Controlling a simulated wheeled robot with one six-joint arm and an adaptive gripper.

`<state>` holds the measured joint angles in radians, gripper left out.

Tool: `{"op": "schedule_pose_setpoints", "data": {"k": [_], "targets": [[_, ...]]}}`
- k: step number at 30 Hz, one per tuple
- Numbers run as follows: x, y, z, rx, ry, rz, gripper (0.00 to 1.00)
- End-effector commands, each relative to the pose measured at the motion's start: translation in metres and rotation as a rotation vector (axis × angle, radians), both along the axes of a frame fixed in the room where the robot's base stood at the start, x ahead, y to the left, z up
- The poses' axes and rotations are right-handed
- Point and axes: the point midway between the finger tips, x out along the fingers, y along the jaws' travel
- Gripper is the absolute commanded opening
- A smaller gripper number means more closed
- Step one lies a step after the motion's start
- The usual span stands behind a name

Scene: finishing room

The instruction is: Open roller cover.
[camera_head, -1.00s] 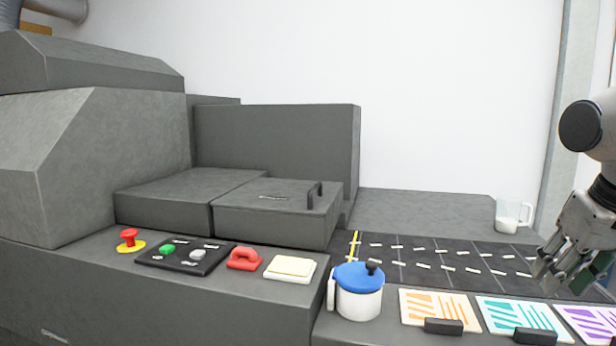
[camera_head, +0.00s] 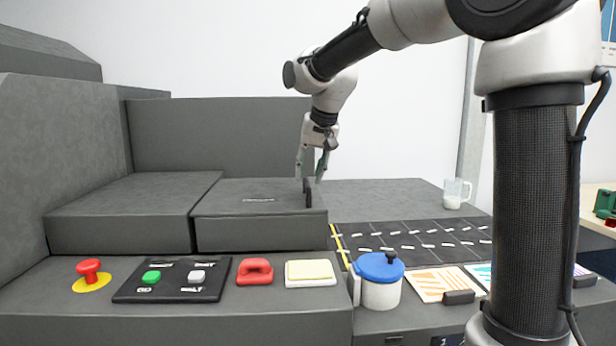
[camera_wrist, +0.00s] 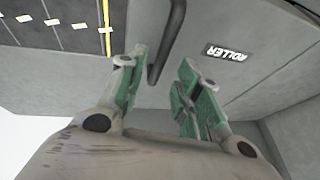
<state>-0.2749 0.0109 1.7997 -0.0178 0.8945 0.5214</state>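The roller cover (camera_head: 250,205) is a dark grey box lid, lying flat and closed on the machine. A black bar handle (camera_head: 308,195) stands at its right side. My gripper (camera_head: 309,178) points down over this handle, its green-padded fingers apart on either side of the bar. In the wrist view, the handle (camera_wrist: 166,45) runs between the two open fingers (camera_wrist: 163,62), with gaps visible on both sides. The "ROLLER" label (camera_wrist: 227,52) shows on the cover.
In front lie a red stop button (camera_head: 89,268), a black button panel (camera_head: 172,281), a red handle-like piece (camera_head: 255,272) and a cream pad (camera_head: 310,271). A blue-lidded pot (camera_head: 380,284) and a dark marked belt (camera_head: 420,240) are to the right. A glass jug (camera_head: 456,194) stands behind.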

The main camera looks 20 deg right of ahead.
Motion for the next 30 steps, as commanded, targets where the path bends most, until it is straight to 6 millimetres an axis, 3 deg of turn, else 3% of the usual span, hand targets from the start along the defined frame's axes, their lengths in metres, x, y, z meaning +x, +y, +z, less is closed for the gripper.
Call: {"op": "schedule_pose_setpoints", "data": {"k": [5, 14, 20, 30], "targets": [[0.007, 0.002, -0.017, -0.001, 0.002, 0.000, 0.34], [0.009, 0.002, -0.020, -0.001, -0.001, 0.001, 0.34], [0.009, 0.002, -0.020, 0.000, 0.000, 0.001, 0.00], [0.009, 0.003, -0.017, -0.009, 0.002, 0.002, 0.00]]}}
